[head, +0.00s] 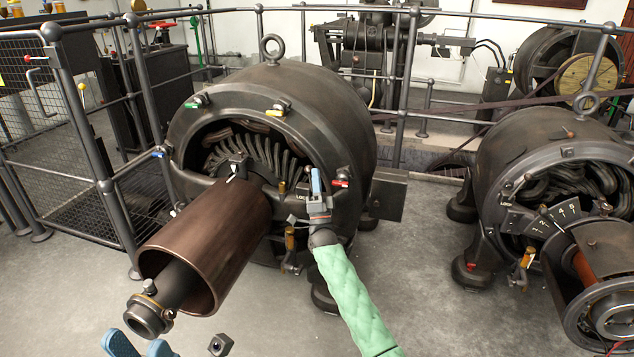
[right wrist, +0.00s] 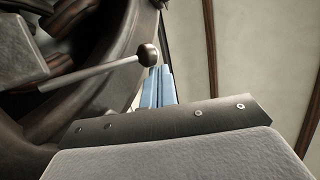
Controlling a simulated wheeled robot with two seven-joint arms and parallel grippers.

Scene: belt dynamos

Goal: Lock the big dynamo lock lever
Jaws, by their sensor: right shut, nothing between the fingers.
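The big dynamo (head: 325,110) stands in the middle of the head view, with a copper-brown cylinder (head: 205,235) on its shaft. My right gripper (head: 316,180) is at the right side of its front ring, beside a partly covered LOCK label. Its blue fingers are closed together and empty. In the right wrist view, a pale metal lever with a dark ball knob (right wrist: 148,55) reaches close beside the shut fingers (right wrist: 158,85); I cannot tell whether they touch. My left gripper (head: 137,342) is low at the left, fingers apart, away from the dynamo.
A smaller dynamo (head: 545,150) with its own label stands at the right. Grey railings (head: 150,95) run behind and left of the big dynamo. A red-tipped fitting (head: 341,183) is just right of my right gripper. The floor in front is mostly clear.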

